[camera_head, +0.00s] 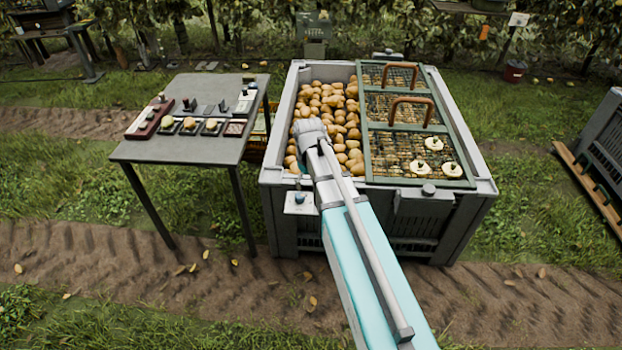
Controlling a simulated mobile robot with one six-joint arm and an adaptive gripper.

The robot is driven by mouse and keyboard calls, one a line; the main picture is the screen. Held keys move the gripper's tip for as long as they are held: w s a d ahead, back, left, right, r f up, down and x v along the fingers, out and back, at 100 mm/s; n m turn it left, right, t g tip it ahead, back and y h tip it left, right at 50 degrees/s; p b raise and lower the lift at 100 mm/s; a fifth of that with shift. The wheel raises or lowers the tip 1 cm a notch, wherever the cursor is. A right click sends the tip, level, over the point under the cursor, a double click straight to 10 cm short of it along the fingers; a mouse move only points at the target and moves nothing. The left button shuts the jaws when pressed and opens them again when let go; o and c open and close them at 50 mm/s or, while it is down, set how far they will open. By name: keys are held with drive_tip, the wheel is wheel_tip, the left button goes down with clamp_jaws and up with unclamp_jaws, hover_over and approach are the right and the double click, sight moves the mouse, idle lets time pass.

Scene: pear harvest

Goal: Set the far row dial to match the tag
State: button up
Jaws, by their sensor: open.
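A grey-green box on a stand (314,27) is behind the pear bin, near the far row of trees; any dial on it is too small to make out. A teal knob sits on a small white plate (300,203) on the bin's near wall. A white tag-like card (518,19) is at the upper right, with an orange tag (484,32) beside it; no marking is readable. My arm reaches up from the bottom over the bin, its grey wrist above the pears. My gripper's fingers are hidden.
The grey bin (280,165) holds many pears and a green mesh lid with brown handles (409,112) over its right side. A table (185,150) with trays and small items stands left. Another crate (604,140) is at the right edge. Grass and dirt tracks surround them.

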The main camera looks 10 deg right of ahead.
drive_tip(key=shift+s+r+m+p, duration=0.3)
drive_tip(key=shift+s+r, duration=0.2)
drive_tip(key=shift+s, duration=0.3)
drive_tip(key=shift+s+r+m+p, duration=0.2)
drive_tip(key=shift+s+r+p, duration=0.25)
drive_tip(key=shift+s, duration=0.3)
drive_tip(key=s+r+m+p, duration=0.3)
drive_tip(key=s+r+p, duration=0.3)
drive_tip(key=s, duration=0.4)
drive_tip(key=shift+s+r+m, duration=0.3)
drive_tip(key=shift+m, duration=0.1)
